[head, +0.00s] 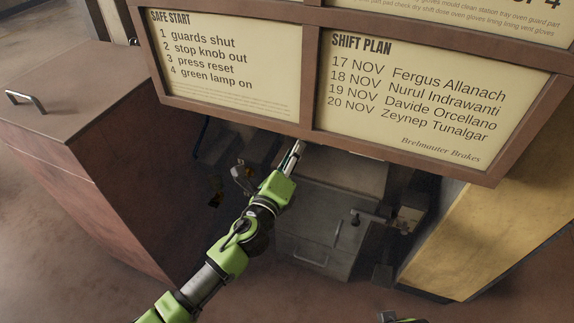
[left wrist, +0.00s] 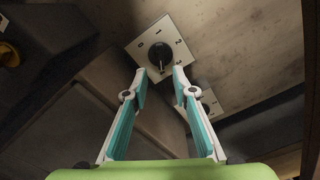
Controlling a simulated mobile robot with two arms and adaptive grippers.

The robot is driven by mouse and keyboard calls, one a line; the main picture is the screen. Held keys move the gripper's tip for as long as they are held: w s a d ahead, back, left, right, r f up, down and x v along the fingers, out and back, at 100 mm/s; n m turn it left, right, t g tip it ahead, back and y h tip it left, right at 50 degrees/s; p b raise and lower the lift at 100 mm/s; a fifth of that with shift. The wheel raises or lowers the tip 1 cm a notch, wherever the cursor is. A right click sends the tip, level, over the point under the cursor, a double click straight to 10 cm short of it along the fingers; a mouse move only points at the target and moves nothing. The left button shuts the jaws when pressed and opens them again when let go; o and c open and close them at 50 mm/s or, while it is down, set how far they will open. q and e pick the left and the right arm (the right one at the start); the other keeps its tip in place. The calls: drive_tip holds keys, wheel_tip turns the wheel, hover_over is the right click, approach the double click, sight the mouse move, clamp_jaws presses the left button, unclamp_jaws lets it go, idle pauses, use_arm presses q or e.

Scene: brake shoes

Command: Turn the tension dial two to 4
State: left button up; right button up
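In the left wrist view a round black dial (left wrist: 161,57) sits on a square white plate (left wrist: 147,35) with printed numbers; 0, 1, 2 and 3 show. A pale mark on the knob points toward the bottom of the picture. My left gripper (left wrist: 160,74) is open, its fingertips apart at the dial's near side; I cannot tell whether they touch it. A second white plate (left wrist: 211,104) is partly hidden behind the right-hand finger. In the head view my left gripper (head: 298,149) reaches under the board, and the dials are hidden.
A framed notice board (head: 310,122) overhangs the grey machine (head: 318,225). A brown cabinet (head: 75,110) stands at left, a yellow panel (head: 490,235) at right. A yellow knob (left wrist: 8,55) is at the left wrist view's edge. Only a sliver of my right arm shows at the head view's bottom.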

use_arm(q)
drive_tip(key=shift+v, duration=2.7)
